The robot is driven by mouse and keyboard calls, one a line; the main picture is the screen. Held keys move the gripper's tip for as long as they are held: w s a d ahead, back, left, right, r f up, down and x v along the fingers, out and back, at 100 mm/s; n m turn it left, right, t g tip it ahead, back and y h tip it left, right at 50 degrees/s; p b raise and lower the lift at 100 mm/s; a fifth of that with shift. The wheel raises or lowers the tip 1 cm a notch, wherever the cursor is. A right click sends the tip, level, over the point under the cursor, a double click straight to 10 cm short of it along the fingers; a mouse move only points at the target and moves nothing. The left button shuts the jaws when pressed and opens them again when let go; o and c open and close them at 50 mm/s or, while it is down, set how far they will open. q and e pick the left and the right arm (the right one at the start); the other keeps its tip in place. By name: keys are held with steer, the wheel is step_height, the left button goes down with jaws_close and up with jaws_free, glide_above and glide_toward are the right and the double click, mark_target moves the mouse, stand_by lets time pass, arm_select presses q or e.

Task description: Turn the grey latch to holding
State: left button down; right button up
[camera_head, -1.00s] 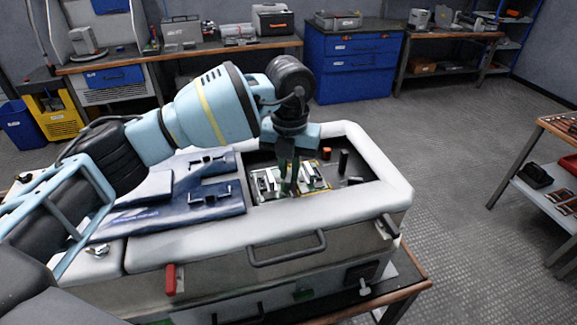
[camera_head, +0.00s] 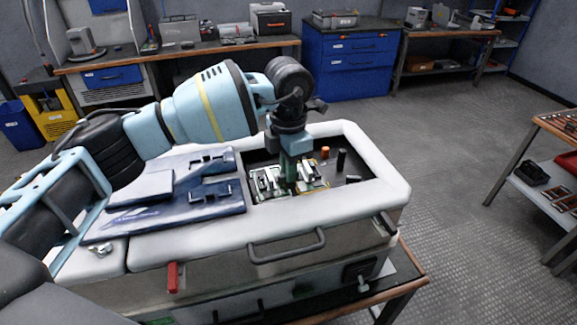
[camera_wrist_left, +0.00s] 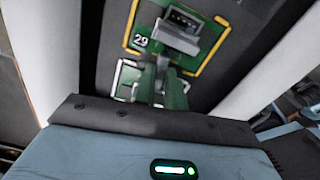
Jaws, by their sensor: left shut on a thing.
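My left gripper (camera_head: 289,186) points down into the open bay of the white-rimmed unit (camera_head: 265,232). In the head view the latch is hidden behind the fingers among small white and grey parts. My right gripper is in neither view.
A black post (camera_head: 341,160) and a small orange part (camera_head: 325,153) stand in the bay right of the gripper. A blue panel (camera_head: 170,195) lies on the unit to the left. A red handle (camera_head: 172,277) hangs on the front.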

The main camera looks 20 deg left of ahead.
arm_select(q)
steer(key=shift+m, duration=0.6)
steer(key=c, duration=1.5)
jaws_free()
steer(key=shift+o, duration=0.2)
steer(key=shift+r, duration=3.9)
steer(key=shift+f, duration=0.1)
